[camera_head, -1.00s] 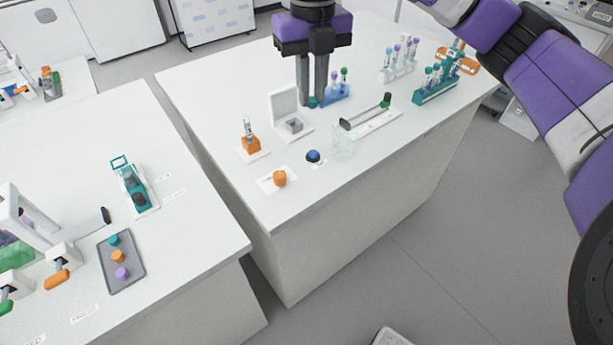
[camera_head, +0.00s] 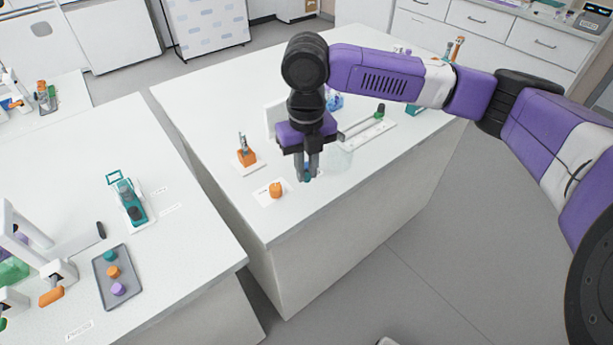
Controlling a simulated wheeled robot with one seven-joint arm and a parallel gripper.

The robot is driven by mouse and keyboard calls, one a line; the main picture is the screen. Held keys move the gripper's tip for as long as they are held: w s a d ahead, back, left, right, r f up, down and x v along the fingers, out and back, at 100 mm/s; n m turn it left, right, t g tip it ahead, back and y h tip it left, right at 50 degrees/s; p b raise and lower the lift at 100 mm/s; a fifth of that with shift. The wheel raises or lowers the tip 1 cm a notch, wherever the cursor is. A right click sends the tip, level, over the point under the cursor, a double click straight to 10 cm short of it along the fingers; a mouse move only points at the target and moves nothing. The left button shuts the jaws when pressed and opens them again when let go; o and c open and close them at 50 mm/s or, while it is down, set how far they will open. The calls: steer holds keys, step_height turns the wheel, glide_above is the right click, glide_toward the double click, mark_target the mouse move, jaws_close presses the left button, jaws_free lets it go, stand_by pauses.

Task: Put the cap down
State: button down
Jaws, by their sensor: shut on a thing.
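My gripper (camera_head: 307,177) points straight down over the front part of the middle bench (camera_head: 225,130), right of an orange cap. It is shut on a small teal cap (camera_head: 307,171), which shows only as a bit of blue-green between the fingertips. Whether the cap touches the bench I cannot tell. The orange cap (camera_head: 276,190) sits on a white labelled card (camera_head: 263,192). The dark blue round thing that stood on the bench here is hidden behind the fingers.
An orange holder with a tube (camera_head: 246,156) stands left of my gripper. A clear beaker (camera_head: 339,160) stands close on its right, near a white rail device (camera_head: 368,131). My arm hides most of the tube racks. A grey tray (camera_head: 117,283) with three caps lies on the left bench.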

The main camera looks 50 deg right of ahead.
mark_target(307, 175)
steer(key=shift+f, duration=1.45)
steer(key=shift+f, duration=0.2)
steer(key=c, duration=1.4)
jaws_free()
steer(key=shift+r, duration=0.1)
